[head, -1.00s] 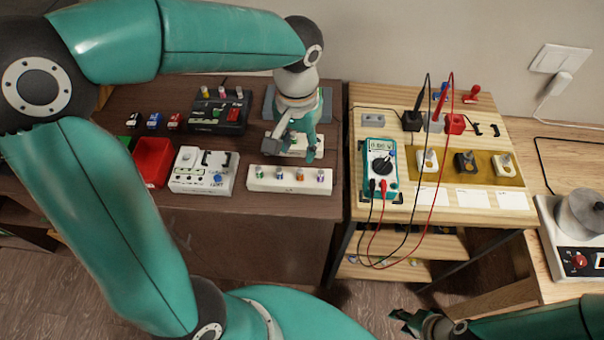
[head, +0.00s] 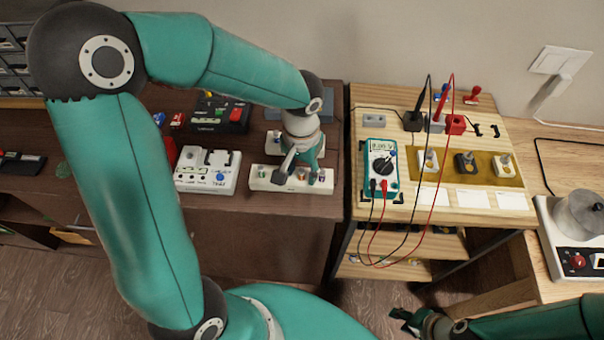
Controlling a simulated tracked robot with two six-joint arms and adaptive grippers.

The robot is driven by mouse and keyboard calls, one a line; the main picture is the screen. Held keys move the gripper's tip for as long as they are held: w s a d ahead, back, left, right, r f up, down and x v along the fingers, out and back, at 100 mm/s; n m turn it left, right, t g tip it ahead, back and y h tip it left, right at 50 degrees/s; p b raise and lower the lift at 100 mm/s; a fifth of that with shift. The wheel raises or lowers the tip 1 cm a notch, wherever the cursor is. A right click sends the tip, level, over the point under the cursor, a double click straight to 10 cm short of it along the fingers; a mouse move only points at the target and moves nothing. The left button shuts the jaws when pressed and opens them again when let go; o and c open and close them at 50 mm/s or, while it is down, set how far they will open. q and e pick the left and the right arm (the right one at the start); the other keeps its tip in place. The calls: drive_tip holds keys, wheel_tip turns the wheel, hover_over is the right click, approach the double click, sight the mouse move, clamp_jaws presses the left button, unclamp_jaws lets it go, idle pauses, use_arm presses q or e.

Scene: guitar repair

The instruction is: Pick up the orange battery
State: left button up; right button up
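A white battery holder (head: 296,187) lies near the front edge of the dark bench, with several small coloured batteries standing in it. The orange battery (head: 301,174) shows small between the fingers of my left gripper (head: 299,178), and the gripper partly hides it. My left gripper points down over the holder with its two fingers apart, one on each side of the orange battery. I cannot tell whether they touch it. A green battery (head: 262,172) stands at the holder's left end. My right gripper (head: 403,322) is low at the bottom, far from the holder, with its fingers apart.
A white pedal-like box (head: 207,184) stands left of the holder. On the wooden table to the right are a teal multimeter (head: 381,150) with red and black leads and a yellow mat (head: 440,168) with three knobs. My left arm covers much of the bench's left side.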

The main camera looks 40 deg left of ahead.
use_arm(q)
clamp_jaws()
drive_tip(key=shift+r, duration=0.1)
